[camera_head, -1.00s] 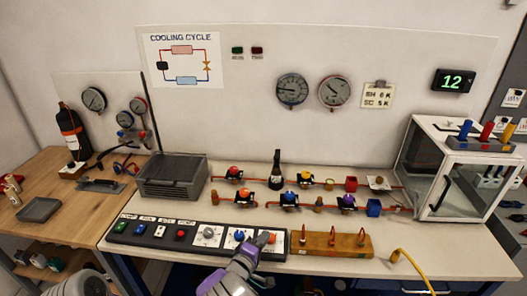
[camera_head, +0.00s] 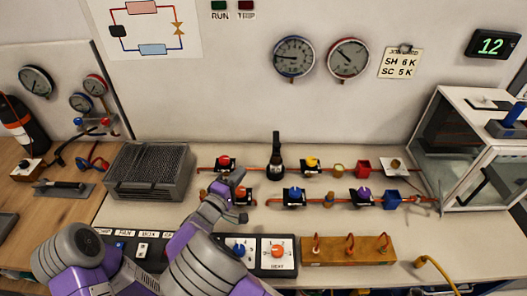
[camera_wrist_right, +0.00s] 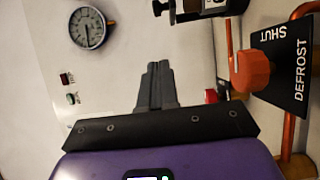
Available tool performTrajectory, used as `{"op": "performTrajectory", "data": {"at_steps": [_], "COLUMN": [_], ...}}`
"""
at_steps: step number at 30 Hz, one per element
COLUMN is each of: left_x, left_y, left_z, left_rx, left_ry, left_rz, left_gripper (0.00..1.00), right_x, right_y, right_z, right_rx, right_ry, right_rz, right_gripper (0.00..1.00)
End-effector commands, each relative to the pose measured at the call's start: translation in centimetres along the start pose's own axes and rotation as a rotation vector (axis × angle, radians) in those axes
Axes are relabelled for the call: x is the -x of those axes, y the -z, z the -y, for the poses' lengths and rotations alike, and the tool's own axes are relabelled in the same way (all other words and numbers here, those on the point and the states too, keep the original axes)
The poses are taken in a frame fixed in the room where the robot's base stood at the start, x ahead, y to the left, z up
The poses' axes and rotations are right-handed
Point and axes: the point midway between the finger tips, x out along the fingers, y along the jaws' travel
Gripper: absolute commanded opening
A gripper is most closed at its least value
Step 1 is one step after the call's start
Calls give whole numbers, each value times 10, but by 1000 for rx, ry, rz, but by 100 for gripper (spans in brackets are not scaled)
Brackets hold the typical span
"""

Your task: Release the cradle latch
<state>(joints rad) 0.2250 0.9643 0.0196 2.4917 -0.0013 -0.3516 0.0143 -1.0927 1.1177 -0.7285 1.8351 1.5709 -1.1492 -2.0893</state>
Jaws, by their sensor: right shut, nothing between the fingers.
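My right gripper (camera_head: 237,178) is shut and empty above the bench, by the front-left valve with an orange knob (camera_head: 242,192). In the right wrist view its closed fingers (camera_wrist_right: 155,85) point at the wall, apart from the orange knob (camera_wrist_right: 250,72) marked DEFROST and SHUT. A black upright bottle-like part (camera_head: 276,155) stands in the back pipe row, right of the gripper. In the wrist view a dark clamp-like part (camera_wrist_right: 205,8) with a pale label shows at the top edge. I cannot tell which part is the cradle latch. My left gripper is not in view.
Valves with red (camera_head: 223,163), yellow (camera_head: 312,163) and blue (camera_head: 294,194) knobs line the pipes. A grey finned box (camera_head: 150,172) stands left. A wooden block (camera_head: 347,250) and control panel (camera_head: 277,253) lie in front. A clear-sided case (camera_head: 455,150) stands right.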

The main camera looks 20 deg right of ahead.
Motion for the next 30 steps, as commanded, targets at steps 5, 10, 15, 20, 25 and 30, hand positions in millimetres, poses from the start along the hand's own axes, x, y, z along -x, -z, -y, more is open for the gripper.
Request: {"op": "performTrajectory", "data": {"at_steps": [5, 10, 15, 20, 25, 30], "left_x": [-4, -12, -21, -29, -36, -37], "left_y": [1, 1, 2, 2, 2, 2], "left_z": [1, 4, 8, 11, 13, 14], "left_rx": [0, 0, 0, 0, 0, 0], "left_ry": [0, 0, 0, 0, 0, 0], "left_rz": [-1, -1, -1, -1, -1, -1], "left_gripper": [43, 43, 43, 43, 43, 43], "right_x": [-14, -45, -83, -109, -123, -128], "right_y": [-1, -1, -1, -9, -23, -28], "right_z": [1, 2, 3, 3, 2, 1], "right_rx": [-2, -2, -1, 0, 0, -1], "right_ry": [-1, -1, -1, 0, 0, 1], "right_rz": [3, 5, 3, 3, 1, 0], "right_gripper": [0, 0, 0, 0, 0, 0]}}
